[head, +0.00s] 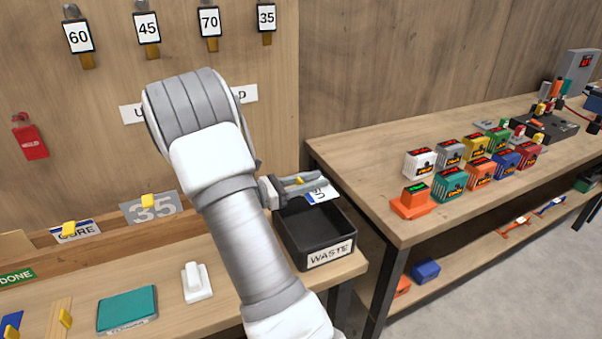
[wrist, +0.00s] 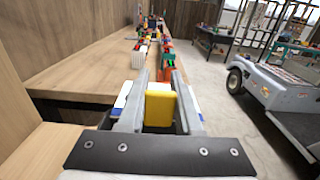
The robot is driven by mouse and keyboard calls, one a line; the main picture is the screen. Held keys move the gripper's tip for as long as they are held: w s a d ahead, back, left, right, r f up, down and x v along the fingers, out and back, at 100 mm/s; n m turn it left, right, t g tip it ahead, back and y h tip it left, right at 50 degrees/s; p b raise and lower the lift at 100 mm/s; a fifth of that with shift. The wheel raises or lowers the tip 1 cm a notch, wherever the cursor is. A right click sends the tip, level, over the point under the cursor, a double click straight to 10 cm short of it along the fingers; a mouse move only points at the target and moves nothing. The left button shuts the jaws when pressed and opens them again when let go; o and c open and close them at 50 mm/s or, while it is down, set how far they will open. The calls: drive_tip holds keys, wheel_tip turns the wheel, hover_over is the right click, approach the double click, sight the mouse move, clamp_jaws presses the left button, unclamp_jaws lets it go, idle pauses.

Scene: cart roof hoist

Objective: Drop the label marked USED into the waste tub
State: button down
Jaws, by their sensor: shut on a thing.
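The black waste tub (head: 313,230) stands at the right end of the near bench, open at the top, with a WASTE sign on its front. My gripper (head: 303,182) is above the tub's back part, shut on the yellow tab of a white and blue label (head: 320,193). Only a bit of dark lettering shows on it, so I cannot read the whole word. In the wrist view the yellow tab (wrist: 160,107) sits between both fingers. The label's white and blue ends (wrist: 188,101) stick out beyond the fingers. The label appears above the tub rim, not resting in it.
A second bench (head: 350,160) on the right carries several coloured blocks. A white switch-like piece (head: 196,283) and a teal pad (head: 127,310) lie left of the tub. Number tags (head: 149,29) hang on the wall. A cart (wrist: 265,85) stands at the right in the wrist view.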

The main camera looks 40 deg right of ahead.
drive_tip(key=shift+w, duration=0.25)
drive_tip(key=shift+r, duration=0.1)
idle(0.3)
wheel_tip(320, 180, down, 8)
drive_tip(key=b, duration=0.4)
drive_tip(key=shift+r, duration=0.2)
drive_tip(key=shift+c, duration=0.2)
unclamp_jaws()
